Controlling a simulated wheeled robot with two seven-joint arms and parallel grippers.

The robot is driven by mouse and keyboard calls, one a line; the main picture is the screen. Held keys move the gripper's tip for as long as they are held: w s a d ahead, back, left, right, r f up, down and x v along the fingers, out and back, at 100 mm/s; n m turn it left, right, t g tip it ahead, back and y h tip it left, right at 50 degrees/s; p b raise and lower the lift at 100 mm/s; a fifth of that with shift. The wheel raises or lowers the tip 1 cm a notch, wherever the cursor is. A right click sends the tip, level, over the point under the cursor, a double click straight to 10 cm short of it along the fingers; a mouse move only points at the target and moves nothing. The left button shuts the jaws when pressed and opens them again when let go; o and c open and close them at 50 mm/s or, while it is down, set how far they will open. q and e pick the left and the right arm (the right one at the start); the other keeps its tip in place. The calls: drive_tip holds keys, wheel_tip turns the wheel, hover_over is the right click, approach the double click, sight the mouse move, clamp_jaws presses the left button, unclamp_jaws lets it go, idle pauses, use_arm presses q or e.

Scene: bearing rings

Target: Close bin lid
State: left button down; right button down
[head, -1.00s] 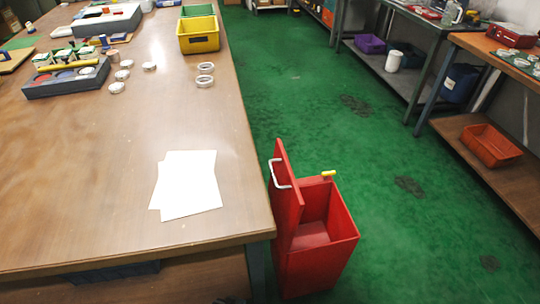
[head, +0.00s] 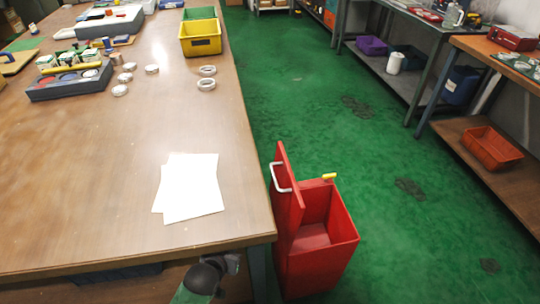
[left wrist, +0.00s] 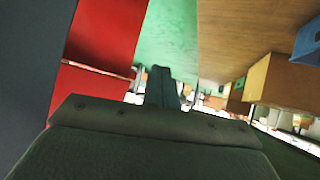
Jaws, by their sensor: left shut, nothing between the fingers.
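The red bin (head: 318,262) stands on the green floor beside the table's right front corner. Its lid (head: 287,192) is open, standing nearly upright on the bin's left side, with a white handle (head: 281,177) on its outer face. The inside of the bin is visible and looks empty. Part of my left arm, with the left gripper (left wrist: 162,88), comes in at the bottom of the head view, left of the bin and low by the table's front edge. In the left wrist view the fingers are together and empty, with red bin surfaces (left wrist: 103,35) to the left. My right gripper is not in view.
The wooden table (head: 110,205) fills the left, with white sheets (head: 190,188), several rings and a yellow bin (head: 200,38) on it. Its front corner and leg are close to the bin. The green floor (head: 390,220) right of the bin is clear up to the shelves.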

use_arm(q)
drive_tip(key=w+d+r+m+t+h, duration=0.1)
drive_tip(key=w+d+r+t+h, duration=0.15)
drive_tip(key=w+r+h, duration=0.35)
drive_tip(key=w+d+r+m+t+h, duration=0.1)
drive_tip(key=w+d+r+t, duration=0.2)
drive_tip(key=w, duration=0.5)
drive_tip(key=w+a+r+m+g+h, duration=0.1)
drive_tip(key=a+r+m+g+h, duration=0.5)
drive_tip(key=r+m+g+h, duration=0.65)
drive_tip(key=w+d+r+n+t+h+p, duration=0.1)
drive_tip(key=w+d+r+t+h+p, duration=0.1)
drive_tip(key=d, duration=0.9)
drive_tip(key=shift+w+d+t, duration=0.35)
drive_tip(key=shift+w+t, duration=0.25)
drive_tip(key=shift+t, duration=0.1)
